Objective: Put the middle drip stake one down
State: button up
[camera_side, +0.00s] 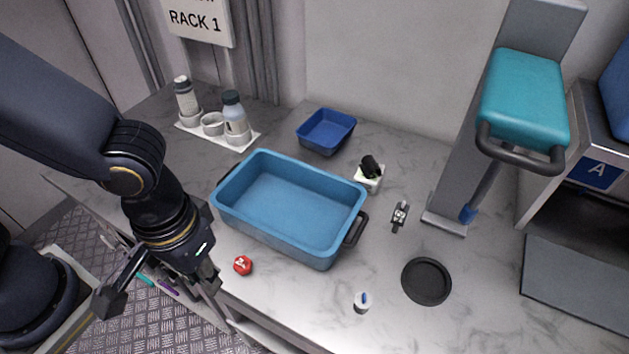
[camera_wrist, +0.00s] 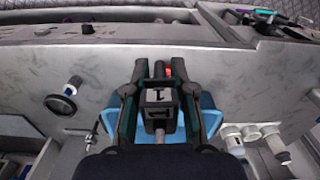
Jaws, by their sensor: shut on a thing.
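In the wrist view my gripper (camera_wrist: 162,72) is shut on a dark grey block with white faces marked "1" (camera_wrist: 160,96). A thin grey stem (camera_wrist: 160,135) extends from it toward the camera; I cannot tell for sure that it is the middle drip stake. In the side view my gripper (camera_side: 212,297) is at the counter's front-left edge, left of a red item (camera_side: 243,265); the held thing is not clear there. Teal (camera_side: 145,280) and purple (camera_side: 168,287) slender pieces lie along the front edge, partly hidden by my arm.
A large blue tub (camera_side: 285,205) stands right of my gripper. Behind it are a bottle and cups on a white tray (camera_side: 245,143) and a small blue bin (camera_side: 326,130). A black dish (camera_side: 426,281) and small white bottle (camera_side: 362,301) stand at right. Counter between them is clear.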

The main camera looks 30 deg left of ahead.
jog(key=shift+s+r, duration=0.15)
jog(key=shift+r, duration=0.2)
jog(key=w+r+n, duration=0.3)
jog(key=w+n, duration=0.1)
jog(key=w, duration=1.1)
jog(key=w+a+f+n, duration=0.3)
jog(key=w+a+n, duration=0.1)
jog(key=w+a, duration=0.7)
jog(key=w+d+f, duration=0.1)
jog(key=w+f, duration=0.2)
jog(key=w, duration=0.1)
jog(key=w+f, duration=0.3)
jog(key=w, duration=0.1)
jog(key=w+d+f, duration=0.1)
jog(key=w+f, duration=0.2)
jog(key=w, duration=0.1)
jog(key=shift+d, duration=0.35)
jog(key=shift+w+d+f, duration=0.1)
jog(key=shift+w+f, duration=0.2)
jog(key=shift+f, duration=0.2)
jog(key=shift+w+f, duration=0.1)
jog(key=shift+f, duration=1.5)
